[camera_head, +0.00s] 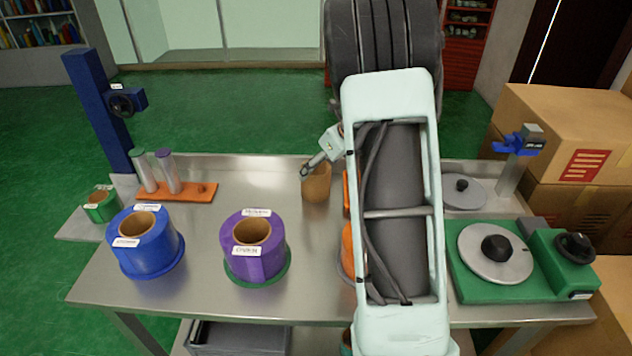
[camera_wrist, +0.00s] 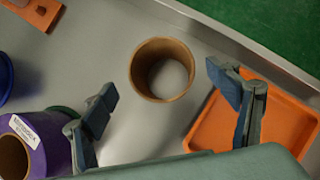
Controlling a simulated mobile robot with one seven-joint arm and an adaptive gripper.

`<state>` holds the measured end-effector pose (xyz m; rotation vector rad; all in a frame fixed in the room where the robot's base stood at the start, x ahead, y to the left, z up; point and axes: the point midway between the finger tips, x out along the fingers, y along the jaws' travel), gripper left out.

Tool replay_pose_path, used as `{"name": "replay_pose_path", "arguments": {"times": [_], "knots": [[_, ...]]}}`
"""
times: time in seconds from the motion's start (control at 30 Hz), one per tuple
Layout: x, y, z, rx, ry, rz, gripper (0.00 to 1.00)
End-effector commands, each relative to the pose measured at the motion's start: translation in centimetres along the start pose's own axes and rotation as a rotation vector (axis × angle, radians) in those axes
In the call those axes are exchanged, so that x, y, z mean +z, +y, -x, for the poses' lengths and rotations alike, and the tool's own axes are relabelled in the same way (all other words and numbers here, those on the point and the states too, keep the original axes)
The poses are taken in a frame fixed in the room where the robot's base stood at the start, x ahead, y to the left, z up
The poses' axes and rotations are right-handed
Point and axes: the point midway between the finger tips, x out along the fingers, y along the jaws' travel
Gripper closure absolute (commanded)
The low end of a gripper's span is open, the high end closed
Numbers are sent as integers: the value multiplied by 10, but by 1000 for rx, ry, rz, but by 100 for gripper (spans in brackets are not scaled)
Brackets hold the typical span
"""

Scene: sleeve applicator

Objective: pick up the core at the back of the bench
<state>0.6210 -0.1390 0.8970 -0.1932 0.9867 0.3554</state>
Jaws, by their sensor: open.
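The core (camera_head: 316,182) is a short brown cardboard tube standing upright at the back of the bench (camera_head: 205,268). In the wrist view the core (camera_wrist: 141,72) shows from above, open-topped, with a pale bottom visible through it. My gripper (camera_head: 312,166) is at the core's top edge in the head view, partly covered by my arm. In the wrist view my gripper (camera_wrist: 170,112) is open, its two fingers apart, with the core lying beyond and between them. Nothing is between the fingertips. I cannot tell whether a finger touches the core.
A purple roll (camera_head: 257,262) and a blue roll (camera_head: 148,248) stand to the left. An orange tray (camera_wrist: 262,128) lies right of the core in the wrist view. An orange rack (camera_head: 195,193) holds tubes. A green machine (camera_head: 515,285) stands at right. The bench's raised back edge runs behind the core.

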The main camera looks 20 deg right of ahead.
Motion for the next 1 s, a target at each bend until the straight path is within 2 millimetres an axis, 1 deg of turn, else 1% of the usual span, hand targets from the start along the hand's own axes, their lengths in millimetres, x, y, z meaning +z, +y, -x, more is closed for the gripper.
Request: {"name": "replay_pose_path", "arguments": {"times": [0.2,0.3,0.4,0.63,1.0], "knots": [[-7,-2,-32,3,3,0,19],[-6,-2,-44,1,1,1,19],[-6,-2,-50,0,1,2,19],[-5,-2,-50,0,1,1,19],[-5,-2,-50,0,1,1,60]]}}
